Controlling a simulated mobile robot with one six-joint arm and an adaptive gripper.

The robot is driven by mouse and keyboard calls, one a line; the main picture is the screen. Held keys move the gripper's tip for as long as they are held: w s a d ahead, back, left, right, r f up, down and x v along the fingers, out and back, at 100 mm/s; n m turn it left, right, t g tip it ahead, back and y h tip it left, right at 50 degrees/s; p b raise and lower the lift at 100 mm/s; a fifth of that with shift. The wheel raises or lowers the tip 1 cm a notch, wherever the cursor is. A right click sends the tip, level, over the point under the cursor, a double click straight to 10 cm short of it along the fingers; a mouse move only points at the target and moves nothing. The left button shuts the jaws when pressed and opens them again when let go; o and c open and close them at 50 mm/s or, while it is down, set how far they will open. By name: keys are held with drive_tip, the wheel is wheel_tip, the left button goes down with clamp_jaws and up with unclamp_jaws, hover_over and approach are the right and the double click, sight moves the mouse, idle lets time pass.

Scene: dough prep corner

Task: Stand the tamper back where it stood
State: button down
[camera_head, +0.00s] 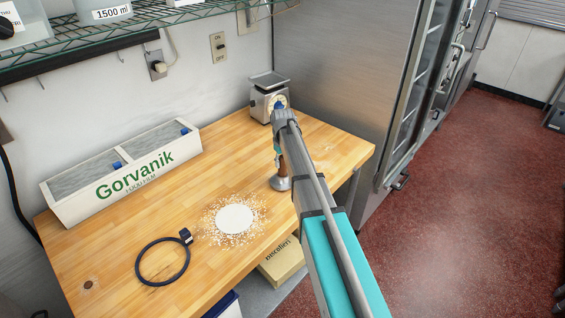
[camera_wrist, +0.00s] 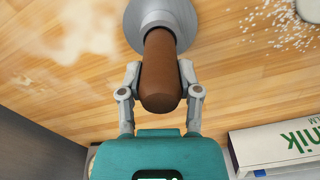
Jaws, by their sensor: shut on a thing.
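The tamper has a brown handle (camera_wrist: 160,70) and a wide grey metal base (camera_wrist: 160,14). In the head view the tamper (camera_head: 280,183) is roughly upright over the right part of the wooden worktop, base down. I cannot tell whether its base touches the wood. My gripper (camera_wrist: 160,86) is shut on the brown handle, one finger on each side. In the head view my gripper (camera_head: 278,150) is partly hidden by my arm. A white round patch (camera_head: 235,219) with scattered flour lies on the worktop (camera_head: 205,180), to the left and nearer than the tamper.
A scale (camera_head: 268,99) stands behind the tamper by the steel fridge (camera_head: 335,75). A long white Gorvanik box (camera_head: 127,178) stands along the wall. A dark ring with a clasp (camera_head: 163,262) lies front left. A faint pale smear (camera_wrist: 75,30) marks the wood beside the tamper.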

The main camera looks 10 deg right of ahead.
drive_tip(key=shift+f, duration=0.25)
drive_tip(key=shift+c, duration=1)
unclamp_jaws()
drive_tip(key=shift+r, duration=0.1)
drive_tip(key=shift+r+p, duration=3.95)
drive_tip(key=shift+r, duration=0.05)
drive_tip(key=shift+s, duration=0.1)
drive_tip(key=s+a+f+m+b, duration=0.1)
drive_tip(key=s+f+b, duration=0.2)
drive_tip(key=s, duration=1.1)
drive_tip(key=s+a+f+m+b, duration=0.1)
drive_tip(key=s+f+m+b, duration=0.1)
drive_tip(key=s, duration=1.3)
drive_tip(key=shift+f+m+b, duration=0.3)
drive_tip(key=shift+f+b, duration=0.2)
drive_tip(key=shift+b, duration=0.05)
